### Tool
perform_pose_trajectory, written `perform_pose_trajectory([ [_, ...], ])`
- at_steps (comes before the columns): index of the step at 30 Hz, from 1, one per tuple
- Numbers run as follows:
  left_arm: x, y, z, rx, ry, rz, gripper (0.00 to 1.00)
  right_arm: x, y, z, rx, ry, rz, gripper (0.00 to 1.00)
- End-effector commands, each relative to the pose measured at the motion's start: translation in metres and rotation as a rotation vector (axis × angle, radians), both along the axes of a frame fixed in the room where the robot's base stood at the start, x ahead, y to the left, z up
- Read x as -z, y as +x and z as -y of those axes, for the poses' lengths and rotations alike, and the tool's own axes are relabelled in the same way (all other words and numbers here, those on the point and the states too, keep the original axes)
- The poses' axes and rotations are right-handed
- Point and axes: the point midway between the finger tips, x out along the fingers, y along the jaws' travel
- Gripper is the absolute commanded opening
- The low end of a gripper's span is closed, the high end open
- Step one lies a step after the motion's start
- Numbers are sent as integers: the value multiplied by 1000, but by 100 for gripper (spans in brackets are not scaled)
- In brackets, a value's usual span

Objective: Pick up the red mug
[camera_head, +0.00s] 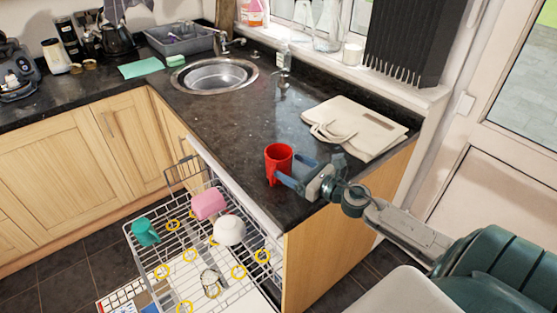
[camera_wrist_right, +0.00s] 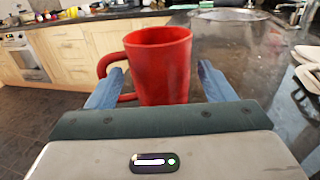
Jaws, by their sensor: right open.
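The red mug (camera_head: 279,160) stands upright on the dark granite counter (camera_head: 255,130), near its front corner. In the right wrist view the mug (camera_wrist_right: 163,65) fills the middle, with its handle on the left. My right gripper (camera_head: 286,177) is at the mug, coming from the right. Its blue fingers are open, one on each side of the mug in the right wrist view (camera_wrist_right: 160,85). The left finger is by the handle. I cannot tell whether either finger touches the mug. My left gripper is not in view.
A pulled-out dishwasher rack (camera_head: 190,255) holds a pink cup (camera_head: 208,204), a white bowl (camera_head: 229,231) and a green cup (camera_head: 145,232), below the counter edge. A beige bag (camera_head: 352,125) lies behind the gripper. A round sink (camera_head: 214,75) is farther back. The counter between sink and mug is mostly clear.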

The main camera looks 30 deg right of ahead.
Motion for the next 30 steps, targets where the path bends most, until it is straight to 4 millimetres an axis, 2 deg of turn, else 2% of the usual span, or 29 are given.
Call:
perform_pose_trajectory([
  [5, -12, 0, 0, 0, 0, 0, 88, -2, 7, -2, 3, 4, 2, 76],
  [15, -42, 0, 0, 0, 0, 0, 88, 2, 42, -14, 3, 3, 1, 76],
  [26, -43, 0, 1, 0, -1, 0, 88, 6, 50, -16, 1, 0, -1, 76],
  [29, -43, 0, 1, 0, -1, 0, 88, 6, 49, -16, 1, 0, -1, 60],
  [30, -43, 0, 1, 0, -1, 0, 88, 6, 49, -16, 1, 0, -1, 52],
])
